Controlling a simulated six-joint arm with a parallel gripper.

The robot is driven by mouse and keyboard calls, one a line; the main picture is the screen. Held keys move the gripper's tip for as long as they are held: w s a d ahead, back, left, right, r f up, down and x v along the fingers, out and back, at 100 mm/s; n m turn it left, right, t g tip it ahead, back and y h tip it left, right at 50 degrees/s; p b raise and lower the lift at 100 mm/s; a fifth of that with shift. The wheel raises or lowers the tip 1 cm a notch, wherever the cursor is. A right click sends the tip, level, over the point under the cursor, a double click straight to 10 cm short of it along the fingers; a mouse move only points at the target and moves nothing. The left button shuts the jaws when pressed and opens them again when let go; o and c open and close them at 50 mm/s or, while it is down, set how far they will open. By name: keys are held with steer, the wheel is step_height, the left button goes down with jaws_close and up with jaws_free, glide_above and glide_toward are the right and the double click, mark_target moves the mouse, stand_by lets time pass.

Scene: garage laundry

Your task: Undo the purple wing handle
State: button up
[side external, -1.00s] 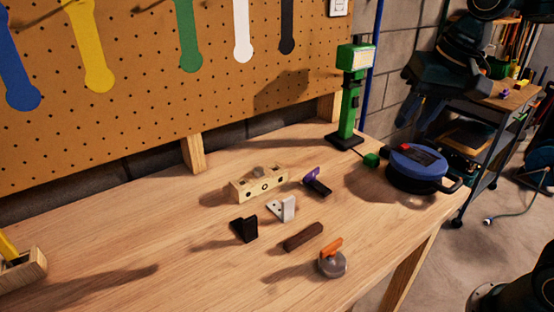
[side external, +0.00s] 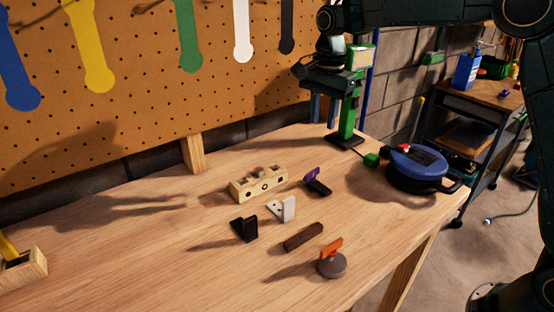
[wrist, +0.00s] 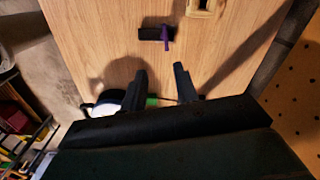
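The purple wing handle (side external: 312,173) stands on a small black block (side external: 319,187) on the workbench, right of the wooden block with holes. In the wrist view the purple handle (wrist: 167,34) lies across the black block (wrist: 150,33), ahead of my fingers. My gripper (side external: 323,108) is in the air at the upper right, in front of the green stand and well above the bench. In the wrist view its two fingers (wrist: 161,82) are spread apart with nothing between them.
A wooden block with holes (side external: 259,184), a white bracket (side external: 284,209), a black bracket (side external: 244,229), a brown bar (side external: 303,237) and an orange-handled round piece (side external: 331,258) lie nearby. A green stand (side external: 346,115) and a blue round device (side external: 415,167) stand at right. The bench's left middle is clear.

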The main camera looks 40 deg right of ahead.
mark_target(312, 171)
steer(key=shift+w+a+f+m, duration=0.1)
steer(key=shift+w+f+m, duration=0.4)
steer(key=shift+w+f, duration=0.45)
step_height(312, 171, down, 14)
steer(key=shift+r, duration=0.1)
steer(key=shift+c, duration=0.2)
jaws_close()
